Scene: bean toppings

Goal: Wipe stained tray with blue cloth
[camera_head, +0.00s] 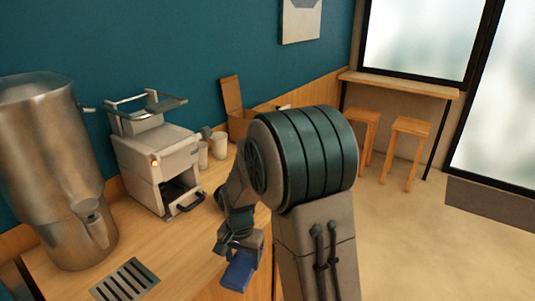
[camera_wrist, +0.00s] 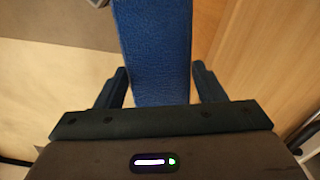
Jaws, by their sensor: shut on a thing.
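The blue cloth (camera_head: 238,271) is a small folded-looking block at the lower middle of the head view, near the counter's front edge. In the wrist view the blue cloth (camera_wrist: 153,50) runs as a textured strip between the two dark fingers. My gripper (camera_head: 243,250) is shut on the cloth; its fingers also show in the wrist view (camera_wrist: 160,85). A dark slotted tray (camera_head: 112,291) lies flat on the counter at the lower left of the head view, apart from my gripper. I cannot make out stains on it.
A large metal urn (camera_head: 45,165) and a white machine (camera_head: 150,160) stand on the wooden counter (camera_head: 190,250). Pale cups (camera_head: 219,145) and a wooden box (camera_head: 240,122) stand farther back. Stools (camera_head: 405,145) are by the window. Open floor lies at right.

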